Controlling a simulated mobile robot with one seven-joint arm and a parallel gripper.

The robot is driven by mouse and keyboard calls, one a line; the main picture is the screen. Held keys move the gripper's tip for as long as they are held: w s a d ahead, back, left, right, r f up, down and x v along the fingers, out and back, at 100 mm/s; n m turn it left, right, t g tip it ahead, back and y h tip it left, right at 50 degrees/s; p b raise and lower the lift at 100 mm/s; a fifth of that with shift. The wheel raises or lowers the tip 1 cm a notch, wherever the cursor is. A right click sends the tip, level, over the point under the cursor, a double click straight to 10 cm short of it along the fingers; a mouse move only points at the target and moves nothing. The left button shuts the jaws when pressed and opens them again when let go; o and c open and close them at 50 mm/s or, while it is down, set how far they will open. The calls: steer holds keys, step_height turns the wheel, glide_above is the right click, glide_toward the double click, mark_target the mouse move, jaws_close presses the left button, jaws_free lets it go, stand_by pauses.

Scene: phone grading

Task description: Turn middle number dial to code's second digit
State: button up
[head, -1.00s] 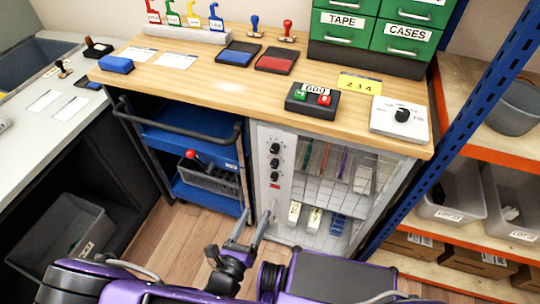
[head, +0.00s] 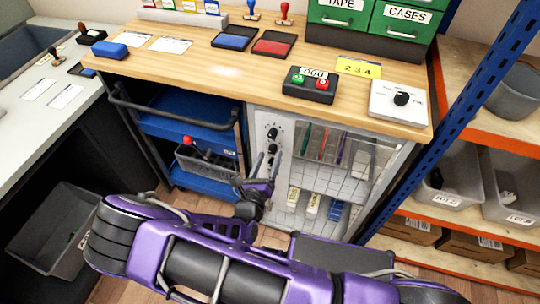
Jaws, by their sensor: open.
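A yellow card (head: 358,68) on the counter reads 2 3 4. Below the counter stands a light grey cabinet with a clear front (head: 330,165). A column of dark round dials runs down its left panel. The top dial (head: 271,132) and the middle dial (head: 271,148) show. The lowest is largely hidden by my gripper. My gripper (head: 264,172) is open, in front of the panel at about the height of the lower dials. I cannot tell whether it touches a dial. The dial settings are too small to read.
A blue cart (head: 190,130) with a grey basket stands left of the cabinet. A blue rack post (head: 480,100) rises at the right.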

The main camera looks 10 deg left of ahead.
steer(key=shift+w, duration=0.75)
jaws_close()
